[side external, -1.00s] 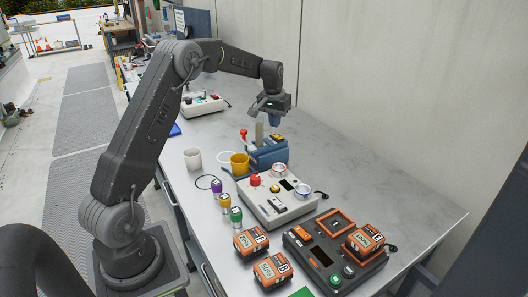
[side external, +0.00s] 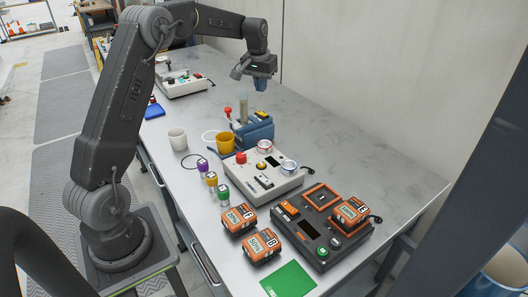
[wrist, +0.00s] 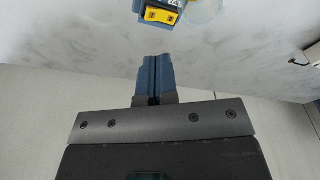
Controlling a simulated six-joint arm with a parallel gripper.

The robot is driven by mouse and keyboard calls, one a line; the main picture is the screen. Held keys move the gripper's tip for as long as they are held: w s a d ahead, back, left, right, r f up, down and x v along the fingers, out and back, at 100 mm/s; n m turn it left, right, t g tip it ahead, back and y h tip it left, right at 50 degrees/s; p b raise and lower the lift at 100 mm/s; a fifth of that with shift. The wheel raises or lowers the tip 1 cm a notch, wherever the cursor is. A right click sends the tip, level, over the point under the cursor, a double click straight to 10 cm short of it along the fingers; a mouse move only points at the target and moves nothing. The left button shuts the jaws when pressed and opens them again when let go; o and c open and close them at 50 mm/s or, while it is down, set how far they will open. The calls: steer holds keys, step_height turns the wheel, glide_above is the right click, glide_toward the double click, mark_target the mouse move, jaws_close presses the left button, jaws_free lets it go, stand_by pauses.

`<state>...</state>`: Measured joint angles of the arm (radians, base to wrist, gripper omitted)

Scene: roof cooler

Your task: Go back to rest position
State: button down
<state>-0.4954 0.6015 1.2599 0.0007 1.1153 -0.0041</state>
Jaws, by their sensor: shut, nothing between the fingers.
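My gripper (side external: 260,86) hangs in the air above the bench, with its blue fingers pointing down. In the wrist view its two blue fingers (wrist: 154,60) lie side by side, shut, with nothing between them. Below it in the side view is a blue device (side external: 257,132) with a pale upright piece, apart from the fingers. The wrist view shows a blue part with a yellow block (wrist: 160,16) at the top edge, clear of the fingertips.
A yellow mug (side external: 225,144) and a white cup (side external: 177,139) stand left of the blue device. A white control box (side external: 284,181), an orange-and-black charger (side external: 322,256) and several battery packs are nearer. A wall runs behind the bench (side external: 395,160), whose right part is clear.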

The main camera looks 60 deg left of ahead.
steer(key=s+d+r+m+t, duration=0.1)
steer(key=s+d+r, duration=0.4)
steer(key=d, duration=0.3)
steer(key=s+d+r+m+t, duration=0.1)
steer(key=s+d+r+m, duration=0.1)
steer(key=s+d+r, duration=0.5)
steer(key=s+d+f+m+t, duration=0.1)
steer(key=s+d+f, duration=0.2)
steer(key=s+d, duration=0.3)
steer(key=s+d+f+m+t, duration=0.1)
steer(key=s+d+f, duration=0.2)
steer(key=s, duration=0.9)
steer(key=d, duration=0.2)
steer(key=shift+d+m+h, duration=0.35)
steer(key=shift+m+h, duration=0.05)
